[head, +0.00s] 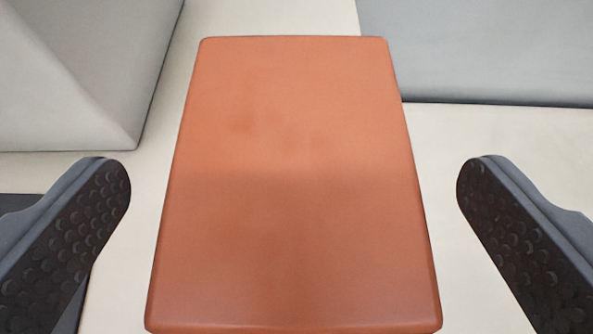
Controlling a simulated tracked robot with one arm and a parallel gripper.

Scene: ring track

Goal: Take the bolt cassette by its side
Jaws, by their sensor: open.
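An orange-brown block with rounded edges (292,180), which I take for the bolt cassette, fills the middle of the head view. I see one broad, plain face of it; no bolts show. My gripper (294,190) is open, with one dark, dimpled finger on each side of the block. A pale gap shows between each finger and the block, so neither appears to touch it. The gap looks a little wider on the right at the fingertips. How deep the fingers are relative to the block I cannot tell.
A pale cream surface (510,150) lies behind the block. A light grey angled body (70,80) stands at the upper left, and a grey panel (490,50) at the upper right. A dark patch shows at the left edge behind the left finger.

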